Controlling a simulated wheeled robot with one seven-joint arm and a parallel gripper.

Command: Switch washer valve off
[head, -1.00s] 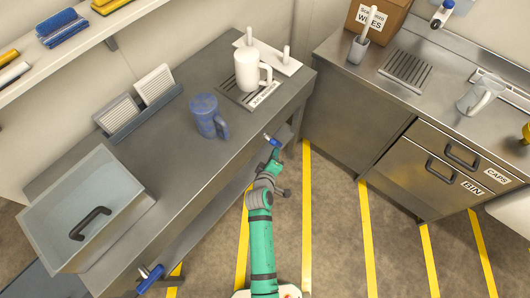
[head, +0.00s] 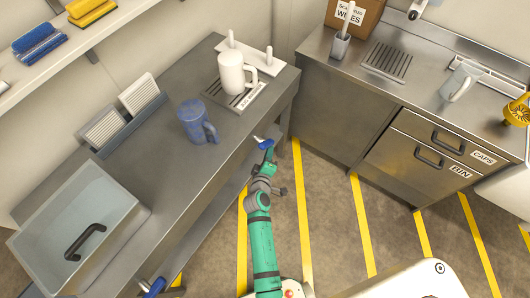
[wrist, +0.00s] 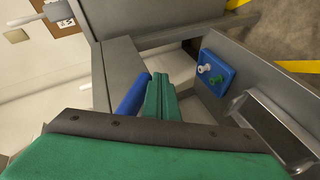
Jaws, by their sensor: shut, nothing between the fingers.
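A valve with a blue lever (head: 265,144) and a pale metal end sits at the front edge of the steel counter. It carries no readable label. My gripper (head: 268,152) is at the lever, shut and empty. In the wrist view the blue lever (wrist: 131,95) lies just left of my green fingers (wrist: 160,92), very close; I cannot tell if they touch. The valve body is mostly hidden there. A second blue-levered fitting (head: 153,287) shows low at the counter's front, at the bottom of the head view.
On the counter (head: 150,165) stand a blue mug (head: 195,122), a white jug (head: 232,74), a rack (head: 128,112) and a grey basin (head: 75,225). In the wrist view a blue plate (wrist: 216,72) with white and green knobs is to the right. Striped floor is clear right of my arm.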

